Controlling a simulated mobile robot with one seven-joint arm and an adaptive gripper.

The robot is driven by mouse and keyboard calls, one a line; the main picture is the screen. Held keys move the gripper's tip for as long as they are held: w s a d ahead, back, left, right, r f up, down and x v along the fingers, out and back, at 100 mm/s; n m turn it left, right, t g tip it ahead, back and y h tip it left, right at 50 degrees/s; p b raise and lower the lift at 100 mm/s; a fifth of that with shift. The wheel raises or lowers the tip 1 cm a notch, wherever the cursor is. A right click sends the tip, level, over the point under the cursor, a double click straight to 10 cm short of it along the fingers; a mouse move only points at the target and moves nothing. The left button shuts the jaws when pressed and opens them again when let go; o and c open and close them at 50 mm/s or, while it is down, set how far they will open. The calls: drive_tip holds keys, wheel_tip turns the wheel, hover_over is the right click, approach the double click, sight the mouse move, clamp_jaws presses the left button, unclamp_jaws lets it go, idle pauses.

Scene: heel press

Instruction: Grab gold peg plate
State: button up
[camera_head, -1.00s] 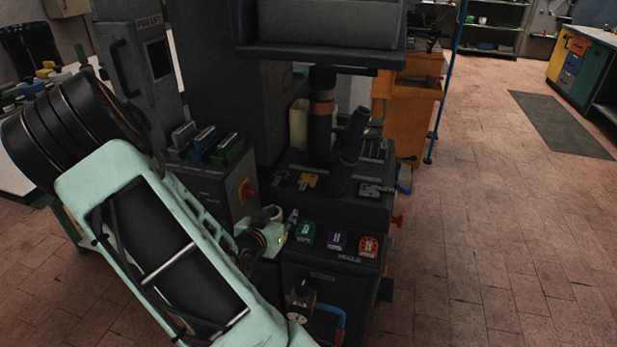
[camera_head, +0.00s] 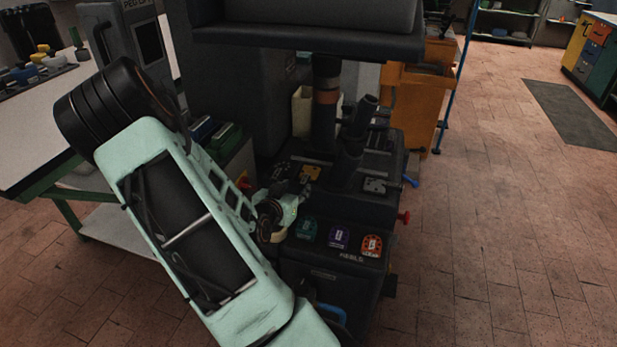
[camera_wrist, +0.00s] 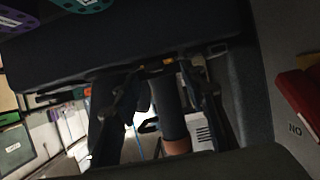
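The gold peg plate (camera_head: 311,173) lies on the dark deck of the press, left of the press column in the head view. A grey-white plate (camera_head: 374,186) lies on the same deck to the right. My gripper (camera_head: 305,191) is just in front of the gold plate, partly overlapping its near edge in the picture; I cannot tell if it touches. In the wrist view, two dark fingers (camera_wrist: 158,84) stand apart with nothing seen held between them. A small gold patch (camera_wrist: 168,62) shows between them, probably the plate's edge; the rest is hidden.
Red (camera_head: 404,216) and blue handles stick out at the right. Open floor lies right.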

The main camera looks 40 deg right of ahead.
sight(303, 183)
drive_tip(key=x, duration=0.3)
drive_tip(key=b+x, duration=0.1)
drive_tip(key=x, duration=0.1)
drive_tip(key=shift+s+d, duration=0.25)
drive_tip(key=shift+d, duration=0.05)
clamp_jaws()
